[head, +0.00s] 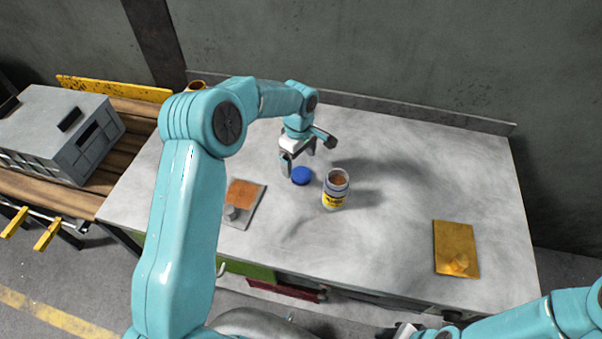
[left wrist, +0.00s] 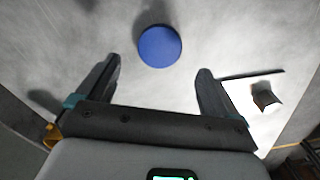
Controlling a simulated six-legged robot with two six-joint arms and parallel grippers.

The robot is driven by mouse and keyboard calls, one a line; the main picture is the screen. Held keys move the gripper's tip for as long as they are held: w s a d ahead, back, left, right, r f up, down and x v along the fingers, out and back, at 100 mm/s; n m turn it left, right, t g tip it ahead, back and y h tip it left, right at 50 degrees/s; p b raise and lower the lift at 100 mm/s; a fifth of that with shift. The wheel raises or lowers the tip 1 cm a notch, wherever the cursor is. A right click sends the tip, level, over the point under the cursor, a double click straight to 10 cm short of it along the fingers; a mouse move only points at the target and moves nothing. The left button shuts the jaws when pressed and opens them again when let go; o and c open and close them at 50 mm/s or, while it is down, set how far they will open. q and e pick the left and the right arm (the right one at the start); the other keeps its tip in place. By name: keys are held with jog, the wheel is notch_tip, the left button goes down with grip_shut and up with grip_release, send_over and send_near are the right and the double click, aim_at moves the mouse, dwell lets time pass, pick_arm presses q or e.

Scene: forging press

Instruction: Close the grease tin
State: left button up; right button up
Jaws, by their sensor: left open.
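The grease tin (head: 336,190) stands upright and open on the grey table, with brown grease showing at its top and a yellow label. A round blue lid (head: 301,176) lies flat on the table just left of the tin. It also shows in the left wrist view (left wrist: 160,46), ahead of and between the fingertips. My left gripper (head: 298,160) is open and empty, above the table right by the lid. Its two fingers (left wrist: 158,78) are spread apart in the left wrist view. The tin is not in the left wrist view. My right arm is at the lower right; its gripper (head: 405,331) is partly cut off.
A plate with an orange-brown pad (head: 243,194) lies left of the lid. A yellow plate (head: 456,248) lies at the table's right. The grey table (head: 400,200) is clear between the tin and that plate. A grey box (head: 60,135) stands on wooden boards at the left.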

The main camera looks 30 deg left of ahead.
aim_at(300, 173)
pick_arm(q)
jog(key=shift+w+f, duration=0.1)
jog(key=shift+d+f, duration=0.1)
jog(key=shift+f, duration=0.15)
notch_tip(300, 173, down, 4)
jog(key=shift+d+r+p, duration=0.1)
jog(key=shift+p, duration=0.8)
jog(key=shift+f, duration=0.4)
jog(key=c, duration=1.2)
